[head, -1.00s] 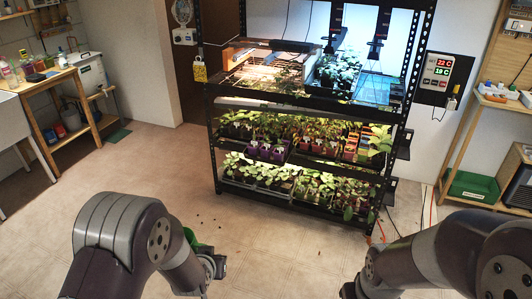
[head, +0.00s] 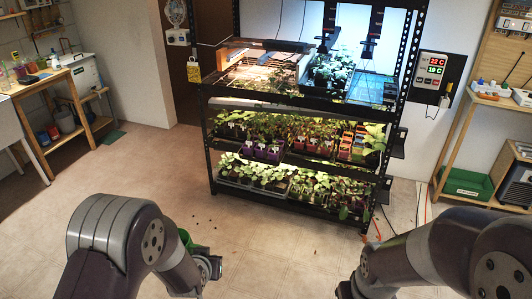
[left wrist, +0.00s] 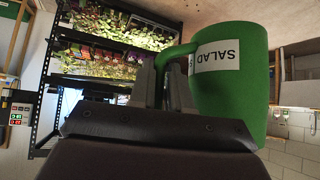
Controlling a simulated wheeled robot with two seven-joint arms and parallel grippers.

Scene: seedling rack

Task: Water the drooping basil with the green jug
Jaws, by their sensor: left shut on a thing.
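The green jug (left wrist: 235,75) fills the right of the left wrist view, with a white label reading SALAD. My left gripper (left wrist: 165,80) is shut on its handle. In the head view only a sliver of the jug (head: 186,238) shows behind my left arm, beside the left gripper (head: 211,267), above the floor in front of the rack. My right gripper (head: 346,290) is mostly cut off at the bottom edge, and its jaws are not clear. Leafy plants fill the rack's middle shelf (head: 290,133) and bottom shelf (head: 285,182). I cannot tell which one is the drooping basil.
The black rack (head: 330,217) stands ahead, with lit shelves and more plants on top. A control panel (head: 434,72) hangs right of it. A wooden bench (head: 55,78) is at left, and a shelf with a green bin (head: 466,184) at right. Open floor lies before the rack.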

